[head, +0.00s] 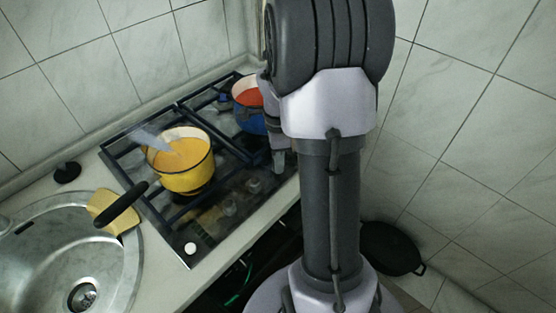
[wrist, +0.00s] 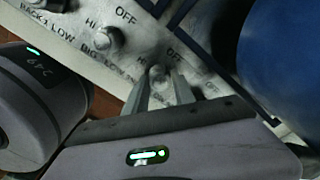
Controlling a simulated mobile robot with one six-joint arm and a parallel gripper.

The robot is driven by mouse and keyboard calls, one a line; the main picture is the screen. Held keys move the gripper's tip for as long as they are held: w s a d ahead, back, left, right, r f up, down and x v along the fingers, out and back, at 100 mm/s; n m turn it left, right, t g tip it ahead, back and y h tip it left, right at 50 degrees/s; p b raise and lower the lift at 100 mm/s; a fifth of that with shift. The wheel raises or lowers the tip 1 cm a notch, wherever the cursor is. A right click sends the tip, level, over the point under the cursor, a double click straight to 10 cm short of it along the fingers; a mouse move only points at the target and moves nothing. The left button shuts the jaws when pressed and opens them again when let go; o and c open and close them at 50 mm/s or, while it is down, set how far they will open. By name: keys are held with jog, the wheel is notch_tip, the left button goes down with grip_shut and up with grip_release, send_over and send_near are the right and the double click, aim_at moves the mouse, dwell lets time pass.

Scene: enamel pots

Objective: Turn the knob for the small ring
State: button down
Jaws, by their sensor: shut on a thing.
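In the wrist view my gripper (wrist: 160,88) is shut on a metal stove knob (wrist: 158,73), with one finger on each side of it. HI and OFF are printed near this knob; its name label is mostly hidden by the fingers. A second knob (wrist: 107,39), beside a BIG label, stands to its left, apart from the gripper. In the head view my gripper (head: 279,180) is low at the right front of the dark gas hob (head: 165,215), partly hidden by my arm. I cannot tell the held knob's pointer angle.
A yellow pot (head: 182,172) with orange contents and a black handle stands on the hob. A blue pot (head: 247,118) with red contents stands behind my arm; its blue side (wrist: 285,65) is close right of the gripper. A sink (head: 75,260) lies left; a tiled wall is right.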

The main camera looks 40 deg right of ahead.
jog(key=shift+m, duration=0.6)
jog(key=c, duration=1)
grip_release()
jog(key=shift+c, duration=0.2)
notch_tip(320, 180, up, 17)
jog(key=p, duration=0.7)
jog(key=shift+r, duration=0.2)
